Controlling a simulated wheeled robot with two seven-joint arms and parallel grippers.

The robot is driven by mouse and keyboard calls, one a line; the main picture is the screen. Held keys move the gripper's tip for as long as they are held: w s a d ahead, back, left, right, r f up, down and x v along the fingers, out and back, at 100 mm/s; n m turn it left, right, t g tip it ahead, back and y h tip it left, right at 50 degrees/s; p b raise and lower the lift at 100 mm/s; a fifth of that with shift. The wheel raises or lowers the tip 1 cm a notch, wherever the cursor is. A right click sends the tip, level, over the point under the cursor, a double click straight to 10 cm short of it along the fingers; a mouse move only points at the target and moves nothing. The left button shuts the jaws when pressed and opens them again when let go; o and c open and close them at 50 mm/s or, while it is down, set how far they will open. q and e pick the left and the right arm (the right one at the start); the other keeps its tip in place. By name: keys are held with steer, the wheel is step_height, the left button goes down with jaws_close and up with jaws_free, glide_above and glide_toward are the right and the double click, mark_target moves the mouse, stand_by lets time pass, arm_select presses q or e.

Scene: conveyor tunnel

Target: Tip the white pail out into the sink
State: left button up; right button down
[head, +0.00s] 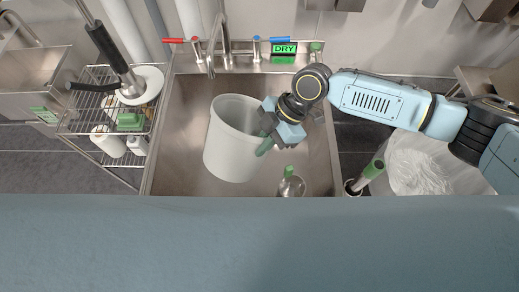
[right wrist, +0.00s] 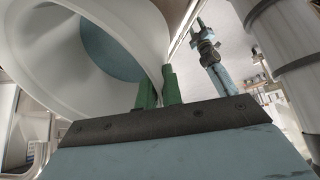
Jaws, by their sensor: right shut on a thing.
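The white pail (head: 232,150) is over the steel sink basin (head: 180,115), its mouth towards the taps and its top leaning slightly right. I cannot tell how steeply it tilts or whether it touches the basin floor. My right gripper (head: 265,146) is shut on the pail's right side; in the right wrist view its green fingers (right wrist: 160,88) pinch the wall near the rim. That view also shows the pail's large curved mouth (right wrist: 45,50) and a blue patch within it that I cannot identify. My left gripper (right wrist: 201,28) seems to show there, small and distant.
The faucet (head: 220,45) rises behind the sink, with red and blue tap handles and a green DRY sign (head: 284,50). A bottle with a green top (head: 290,185) stands at the basin's front right. A wire rack (head: 100,110) is left; a bin with a clear liner (head: 415,165) is right.

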steer(key=w+g+y+b, duration=0.1)
steer(key=b, duration=0.3)
steer(key=w+d+f+g+y+b, duration=0.1)
steer(key=g+y+b, duration=0.1)
steer(key=b, duration=0.3)
steer(key=w+d+f+g+y+b, duration=0.1)
steer(key=b, duration=0.3)
steer(key=shift+d+m+g+y+b, duration=0.25)
steer(key=shift+m+g+y+b, duration=0.05)
steer(key=shift+m+g+y, duration=0.1)
steer(key=shift+w+d+g+y+b, duration=0.2)
steer(key=shift+g+y+b, duration=0.1)
steer(key=shift+b, duration=0.5)
stand_by(1.2)
stand_by(0.6)
